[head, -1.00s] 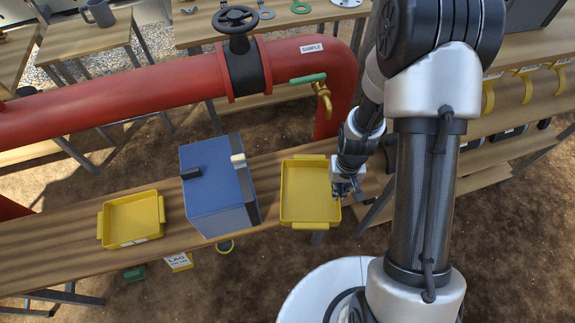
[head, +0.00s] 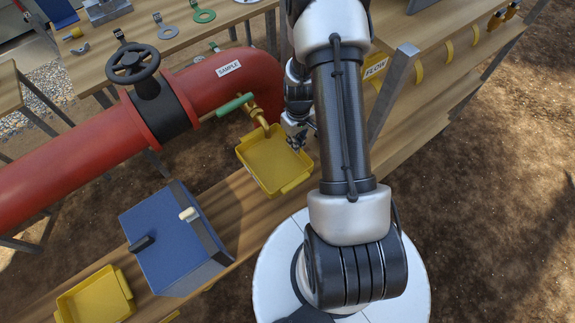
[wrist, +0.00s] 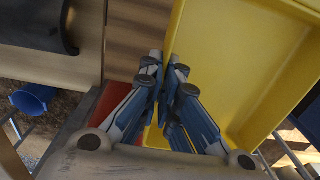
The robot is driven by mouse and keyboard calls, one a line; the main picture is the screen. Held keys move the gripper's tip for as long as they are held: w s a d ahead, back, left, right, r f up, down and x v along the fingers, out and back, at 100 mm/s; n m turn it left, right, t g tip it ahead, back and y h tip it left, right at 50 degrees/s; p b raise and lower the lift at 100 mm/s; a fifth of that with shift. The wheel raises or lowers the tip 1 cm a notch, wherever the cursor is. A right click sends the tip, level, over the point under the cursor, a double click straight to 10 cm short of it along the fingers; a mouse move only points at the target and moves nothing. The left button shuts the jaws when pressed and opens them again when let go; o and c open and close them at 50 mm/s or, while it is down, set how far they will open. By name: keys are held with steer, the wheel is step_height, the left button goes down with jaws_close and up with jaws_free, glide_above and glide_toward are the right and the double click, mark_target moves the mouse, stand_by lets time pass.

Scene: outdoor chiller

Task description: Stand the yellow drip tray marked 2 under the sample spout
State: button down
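A yellow tray (head: 272,165) is at the bench end by the red pipe's elbow. Its number does not show. It fills the right of the wrist view (wrist: 235,65). My gripper (head: 296,130) is shut on its rim; in the wrist view the fingertips (wrist: 165,62) pinch the tray's wall. The brass sample spout (head: 257,113), with a green handle, points down over the tray's back edge. I cannot tell whether the tray touches the bench. A second yellow tray (head: 97,302) is at the lower left, partly cut off, its mark unreadable.
A blue box (head: 172,240) stands on the bench (head: 228,215) between the trays. The red pipe (head: 75,160), with a black handwheel (head: 139,64) and SAMPLE label (head: 228,68), runs behind. A shelf rack (head: 440,75) stands right of my arm. Open soil lies further right.

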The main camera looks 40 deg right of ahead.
step_height(320, 180, down, 14)
steer(key=b, duration=0.3)
steer(key=shift+w, duration=0.15)
steer(key=shift+r, duration=0.15)
steer(key=c, duration=2.3)
jaws_free()
steer(key=shift+f+b, duration=0.2)
steer(key=shift+b, duration=0.1)
steer(key=o, duration=0.5)
steer(key=shift+r, duration=0.15)
step_height(320, 180, up, 12)
steer(key=p, duration=0.3)
steer(key=shift+p, duration=0.3)
